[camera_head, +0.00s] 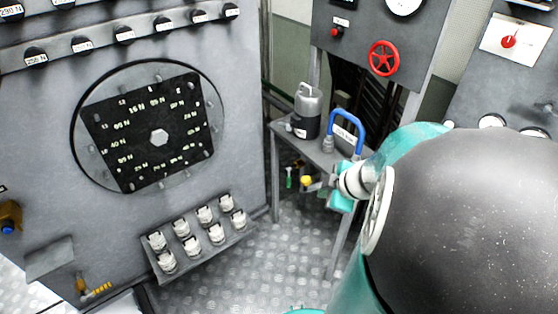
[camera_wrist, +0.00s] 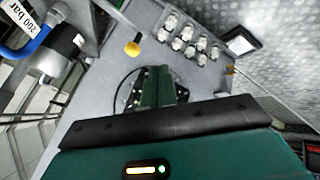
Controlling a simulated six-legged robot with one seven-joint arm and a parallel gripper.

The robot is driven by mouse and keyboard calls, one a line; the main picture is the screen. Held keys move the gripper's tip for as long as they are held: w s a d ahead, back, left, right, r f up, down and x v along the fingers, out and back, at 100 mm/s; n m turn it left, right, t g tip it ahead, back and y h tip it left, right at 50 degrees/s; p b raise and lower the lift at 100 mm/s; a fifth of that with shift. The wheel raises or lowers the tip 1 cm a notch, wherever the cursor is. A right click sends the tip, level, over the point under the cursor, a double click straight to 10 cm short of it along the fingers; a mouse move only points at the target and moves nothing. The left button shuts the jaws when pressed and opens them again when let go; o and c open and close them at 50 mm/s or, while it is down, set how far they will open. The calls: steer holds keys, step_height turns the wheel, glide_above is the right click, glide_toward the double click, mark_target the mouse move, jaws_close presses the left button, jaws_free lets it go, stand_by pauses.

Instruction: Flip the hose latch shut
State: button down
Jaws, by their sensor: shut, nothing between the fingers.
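A blue hose (camera_head: 346,127) with a white label arches up from the small grey bench; it also shows at the left of the wrist view (camera_wrist: 24,47), where the label reads 200 bar. I cannot make out a separate latch on it. My gripper shows in the wrist view as two green fingers (camera_wrist: 163,78) pressed together, with nothing between them. The fingers are apart from the hose, which lies to their left. In the head view my teal wrist (camera_head: 342,196) is in front of the bench and hides part of it.
A grey and black canister (camera_head: 306,112) stands on the bench (camera_head: 285,128) beside the hose. A yellow knob (camera_head: 306,181) is under the bench top. A large panel (camera_head: 235,150) with a round dial plate (camera_head: 105,115) stands left. A red handwheel (camera_head: 384,58) is behind.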

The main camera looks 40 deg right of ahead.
steer(key=w+d+f, duration=0.2)
steer(key=w+f, duration=0.5)
steer(key=w, duration=0.1)
steer(key=shift+w+d, duration=0.15)
steer(key=shift+d, duration=0.1)
